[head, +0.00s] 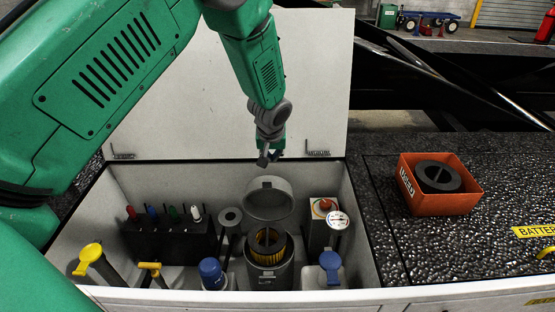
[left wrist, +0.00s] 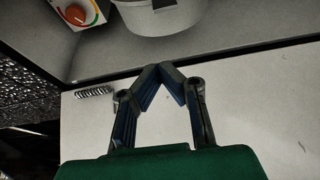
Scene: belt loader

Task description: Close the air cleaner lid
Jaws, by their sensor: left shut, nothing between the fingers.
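The air cleaner (head: 268,270) is a grey canister with a yellow pleated filter inside, standing in the white open compartment in the head view. Its round grey lid (head: 268,198) stands tilted up and open behind the canister. My left gripper (head: 268,160) is shut and empty, just above and behind the lid, apart from it as far as I can tell. In the left wrist view the left fingertips (left wrist: 160,68) meet, and a grey round part, likely the lid (left wrist: 160,15), shows beyond them at the top. My right gripper is not in view.
The raised white compartment cover (head: 315,80) stands behind. A box with an orange knob (head: 323,207) and a gauge (head: 338,220) is right of the canister. Coloured terminals (head: 165,213) and blue caps (head: 211,271) are nearby. An orange bin (head: 438,200) sits on the right deck.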

